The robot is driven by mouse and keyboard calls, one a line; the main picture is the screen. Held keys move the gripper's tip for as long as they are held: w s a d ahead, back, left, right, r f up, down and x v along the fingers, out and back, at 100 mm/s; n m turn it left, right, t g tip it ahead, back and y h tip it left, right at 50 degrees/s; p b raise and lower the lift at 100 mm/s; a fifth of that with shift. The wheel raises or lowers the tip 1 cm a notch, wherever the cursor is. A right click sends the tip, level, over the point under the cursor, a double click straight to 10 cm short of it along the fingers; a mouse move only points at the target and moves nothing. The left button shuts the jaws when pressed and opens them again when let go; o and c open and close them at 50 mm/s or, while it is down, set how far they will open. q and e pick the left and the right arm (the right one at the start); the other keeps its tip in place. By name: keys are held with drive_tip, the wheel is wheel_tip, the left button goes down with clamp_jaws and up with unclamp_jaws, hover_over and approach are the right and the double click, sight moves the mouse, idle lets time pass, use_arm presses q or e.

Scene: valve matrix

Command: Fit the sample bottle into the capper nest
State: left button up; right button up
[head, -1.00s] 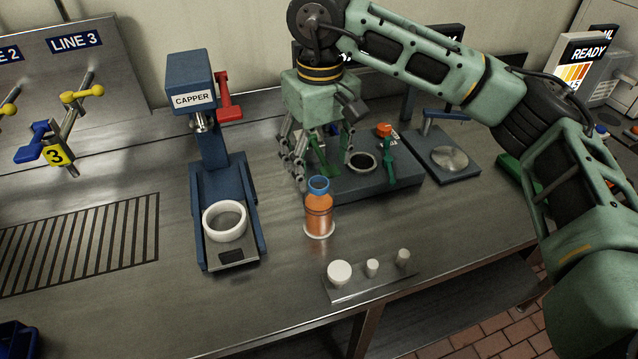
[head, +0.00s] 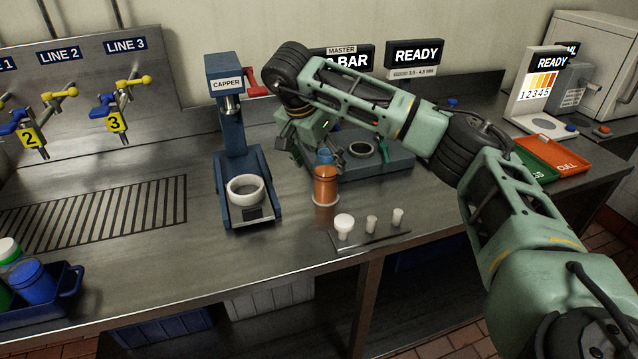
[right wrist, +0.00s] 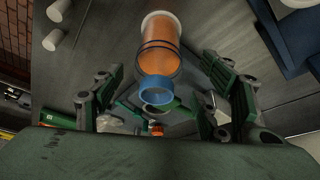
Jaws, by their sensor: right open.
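The sample bottle (head: 326,187) is orange with a blue collar at its top. It stands upright on a pale round base on the bench, and it also shows in the right wrist view (right wrist: 160,50). The capper nest (head: 246,189) is a white ring on the blue capper (head: 234,140), left of the bottle. My right gripper (head: 305,157) is beside and behind the bottle in the head view, its fingers partly hidden. In the right wrist view its fingers (right wrist: 165,78) are open and apart, with the bottle ahead between them. My left gripper is not in view.
A small rack (head: 370,237) with white caps lies in front of the bottle. A dark fixture block (head: 385,163) stands behind it to the right. Bench between capper and drain grille is clear.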

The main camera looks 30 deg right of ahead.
drive_tip(key=shift+w+d+f, duration=0.1)
drive_tip(key=shift+d+f, duration=0.25)
drive_tip(key=shift+f, duration=0.25)
drive_tip(key=shift+p+x, duration=0.55)
drive_tip(key=shift+x, duration=1.4)
drive_tip(key=shift+s+a, duration=0.2)
drive_tip(key=c, duration=1.4)
drive_tip(key=shift+c, duration=0.8)
use_arm(q)
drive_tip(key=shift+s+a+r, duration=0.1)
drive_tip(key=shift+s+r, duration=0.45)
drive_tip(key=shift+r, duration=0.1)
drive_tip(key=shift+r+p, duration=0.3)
drive_tip(key=shift+p, duration=0.1)
use_arm(e)
drive_tip(key=shift+r, duration=0.2)
